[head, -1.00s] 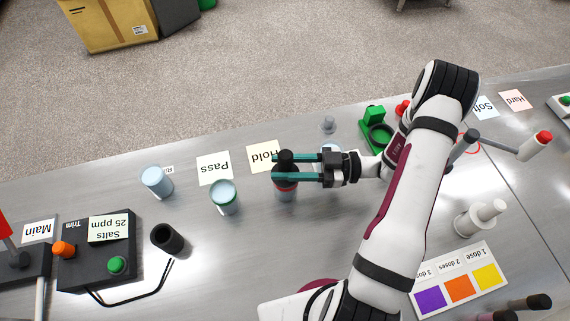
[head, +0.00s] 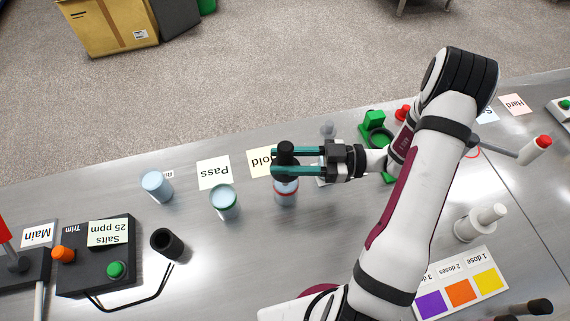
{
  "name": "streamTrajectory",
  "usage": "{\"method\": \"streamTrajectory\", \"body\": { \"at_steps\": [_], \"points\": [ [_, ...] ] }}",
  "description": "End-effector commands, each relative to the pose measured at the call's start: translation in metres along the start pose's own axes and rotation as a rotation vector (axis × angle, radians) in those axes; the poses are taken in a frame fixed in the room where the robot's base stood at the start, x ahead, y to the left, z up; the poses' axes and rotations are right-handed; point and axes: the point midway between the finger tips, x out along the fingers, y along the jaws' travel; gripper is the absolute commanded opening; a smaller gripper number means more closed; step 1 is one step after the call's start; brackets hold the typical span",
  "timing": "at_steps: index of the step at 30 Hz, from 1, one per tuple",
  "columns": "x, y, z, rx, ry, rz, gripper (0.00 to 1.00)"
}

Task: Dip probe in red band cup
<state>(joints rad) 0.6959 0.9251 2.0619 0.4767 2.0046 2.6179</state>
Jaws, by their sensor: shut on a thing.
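My gripper (head: 272,161) is shut on the black probe (head: 286,149), with one teal finger on each side of it. The probe stands upright above the red band cup (head: 286,196). The cup is pale blue with a red ring near its rim and stands on the bench. The fingers and probe cover the cup's mouth, so I cannot tell whether the probe's tip is inside it.
A green band cup (head: 224,203) stands to the left, and another pale cup (head: 156,185) is farther left. A black holder (head: 167,243) stands near the Salts meter (head: 98,256). "Pass" (head: 213,173) and "Hold" (head: 259,163) cards lie behind the cups.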

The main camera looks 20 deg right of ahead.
Motion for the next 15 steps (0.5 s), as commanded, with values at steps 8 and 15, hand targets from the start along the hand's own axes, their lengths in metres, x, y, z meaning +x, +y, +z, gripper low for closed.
{"method": "streamTrajectory", "body": {
  "at_steps": [8,15],
  "points": [
    [0.0,0.0,-0.028,-0.002,0.0,0.001,0.0],
    [0.0,0.0,-0.05,-0.002,-0.001,0.0,0.0]
  ]
}}
